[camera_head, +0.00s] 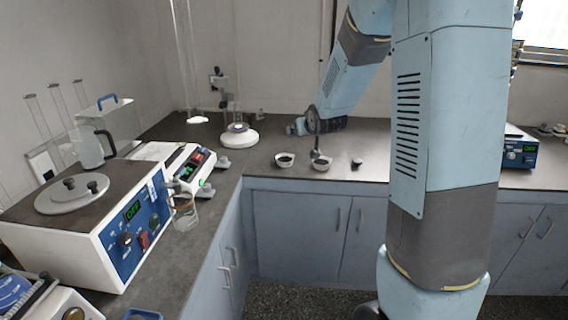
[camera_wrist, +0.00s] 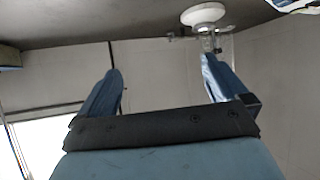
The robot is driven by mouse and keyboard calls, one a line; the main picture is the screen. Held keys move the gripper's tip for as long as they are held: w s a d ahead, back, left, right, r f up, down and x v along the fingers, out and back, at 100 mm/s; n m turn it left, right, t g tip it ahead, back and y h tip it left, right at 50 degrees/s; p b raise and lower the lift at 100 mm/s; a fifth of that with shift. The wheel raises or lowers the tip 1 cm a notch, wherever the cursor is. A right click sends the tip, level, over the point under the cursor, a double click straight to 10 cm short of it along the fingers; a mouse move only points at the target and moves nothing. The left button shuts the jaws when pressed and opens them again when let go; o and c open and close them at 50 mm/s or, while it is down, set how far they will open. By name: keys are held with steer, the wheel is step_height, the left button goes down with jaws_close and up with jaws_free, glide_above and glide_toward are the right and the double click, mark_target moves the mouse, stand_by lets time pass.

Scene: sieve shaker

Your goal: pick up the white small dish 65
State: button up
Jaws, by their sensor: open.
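I cannot read a number on either. My gripper (camera_head: 295,127) is above and behind them, pointing left, apart from both. In the wrist view my gripper (camera_wrist: 160,63) has its two blue fingers wide apart with nothing between them. Neither dish shows clearly in the wrist view. A dark upright piece rises behind the right dish, and I cannot tell whether it touches it.
A white round-based device (camera_head: 238,137) with glass stands left of the dishes. A small black object (camera_head: 357,163) lies to their right. A white-and-blue box device (camera_head: 100,225), a beaker (camera_head: 185,213) and a jug (camera_head: 90,148) are on the left counter.

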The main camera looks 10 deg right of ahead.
steer(key=w+f+t, duration=0.2)
steer(key=w+f, duration=0.6)
steer(key=f, duration=0.3)
steer(key=t+y, duration=0.1)
steer(key=t, duration=0.1)
glide_toward(283, 157)
steer(key=shift+w+d+f, duration=0.15)
steer(key=shift+w+f, duration=0.05)
steer(key=shift+w, duration=0.45)
steer(key=shift+w+a+f, duration=0.15)
steer(key=shift+w, duration=0.75)
steer(key=shift+w+a+f, duration=0.1)
steer(key=shift+w, duration=0.8)
steer(key=shift+w+a+f, duration=0.15)
steer(key=shift+w, duration=0.75)
steer(key=c, duration=0.8)
